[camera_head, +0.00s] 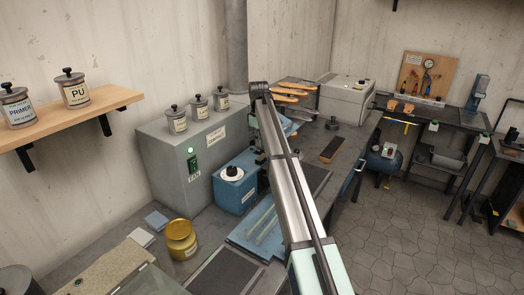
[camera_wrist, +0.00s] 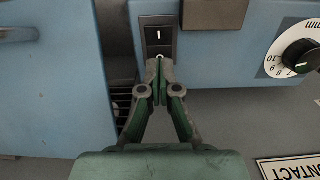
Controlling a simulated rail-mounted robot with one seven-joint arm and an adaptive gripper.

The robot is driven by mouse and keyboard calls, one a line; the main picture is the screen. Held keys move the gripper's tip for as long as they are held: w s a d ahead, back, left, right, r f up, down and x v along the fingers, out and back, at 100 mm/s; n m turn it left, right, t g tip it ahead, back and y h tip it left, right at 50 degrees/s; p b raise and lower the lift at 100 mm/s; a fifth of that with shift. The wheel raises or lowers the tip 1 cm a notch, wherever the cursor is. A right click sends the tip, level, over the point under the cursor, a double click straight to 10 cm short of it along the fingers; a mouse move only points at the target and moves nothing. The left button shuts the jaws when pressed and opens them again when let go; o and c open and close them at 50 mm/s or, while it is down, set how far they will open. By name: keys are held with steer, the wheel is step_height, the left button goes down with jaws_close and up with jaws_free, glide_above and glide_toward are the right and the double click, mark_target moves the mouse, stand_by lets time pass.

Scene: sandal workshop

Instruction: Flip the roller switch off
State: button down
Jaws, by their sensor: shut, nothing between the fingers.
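The roller switch (camera_wrist: 159,36) is a black rocker on a blue machine front (camera_wrist: 215,62), at the top middle of the wrist view. A white "I" mark shows on its upper half. My gripper (camera_wrist: 159,66) is shut and empty, with its fingertips together at the switch's lower end. The tips cover part of the lower half. I cannot tell whether they touch it or are just in front of it. In the head view my gripper is hidden behind my own arm, and the switch cannot be made out.
A white dial with a black knob (camera_wrist: 303,54) sits right of the switch, and a brown block (camera_wrist: 214,13) is close at upper right. A dark gap lies left of the switch. In the head view a blue box (camera_head: 232,197) and a gold jar (camera_head: 181,240) stand on the bench.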

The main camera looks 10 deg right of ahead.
mark_target(259, 151)
steer(key=shift+r+p, duration=1)
steer(key=shift+r, duration=1.4)
